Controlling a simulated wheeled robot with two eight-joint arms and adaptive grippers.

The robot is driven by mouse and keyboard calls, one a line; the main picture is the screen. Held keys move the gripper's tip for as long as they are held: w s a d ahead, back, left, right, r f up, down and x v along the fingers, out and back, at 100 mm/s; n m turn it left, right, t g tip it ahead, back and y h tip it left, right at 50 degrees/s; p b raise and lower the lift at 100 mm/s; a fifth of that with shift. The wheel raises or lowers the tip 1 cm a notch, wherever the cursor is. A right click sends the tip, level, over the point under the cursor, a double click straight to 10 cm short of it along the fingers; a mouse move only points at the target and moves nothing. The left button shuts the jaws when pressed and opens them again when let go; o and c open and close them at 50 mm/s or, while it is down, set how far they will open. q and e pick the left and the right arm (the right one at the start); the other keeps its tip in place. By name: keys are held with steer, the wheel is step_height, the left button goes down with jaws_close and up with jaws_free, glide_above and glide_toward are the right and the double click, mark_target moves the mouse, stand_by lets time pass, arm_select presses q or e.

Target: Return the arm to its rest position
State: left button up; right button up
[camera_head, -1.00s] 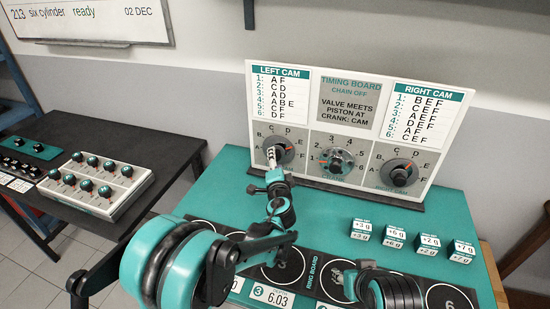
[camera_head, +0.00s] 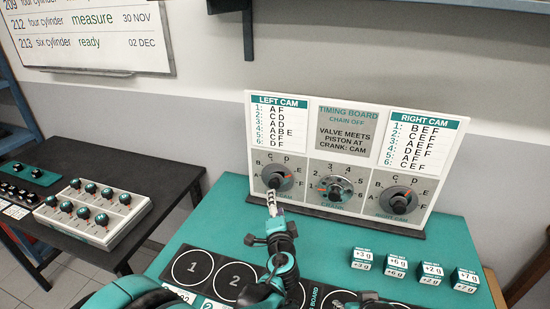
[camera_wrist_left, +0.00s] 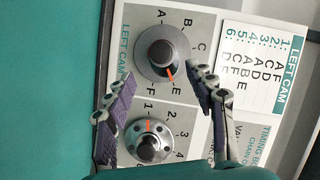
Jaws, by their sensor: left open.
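My left gripper (camera_head: 273,194) is open and empty just in front of and below the left cam knob (camera_head: 276,180) in the head view. In the left wrist view its two fingers (camera_wrist_left: 156,80) stand apart, with the left cam dial (camera_wrist_left: 161,53) and the crank dial (camera_wrist_left: 148,145) showing between and beyond them. The left cam's orange pointer is at E. No finger appears to touch a knob. My right gripper (camera_head: 368,299) shows only in part at the bottom edge, and its jaws cannot be made out.
The timing board (camera_head: 346,150) stands at the back of the green table (camera_head: 325,240). Small weight blocks (camera_head: 396,267) sit at right. Numbered circles lie along the front. A control box (camera_head: 93,212) is on the dark side table (camera_head: 130,165).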

arm_select(q)
steer(key=s+a+n+g+y, duration=0.1)
steer(key=s+a+n+g, duration=0.25)
steer(key=s+a, duration=0.4)
steer(key=s+a+n+g+y, duration=0.15)
steer(key=s+a+n, duration=0.35)
steer(key=a, duration=0.5)
steer(key=s+a+f+n+g+h, duration=0.1)
steer(key=s+f+n+g+h, duration=0.2)
steer(key=s, duration=1.3)
step_height(320, 180, down, 2)
steer(key=shift+f+n+g, duration=0.1)
steer(key=shift+n+g, duration=0.6)
steer(key=shift+n, duration=0.35)
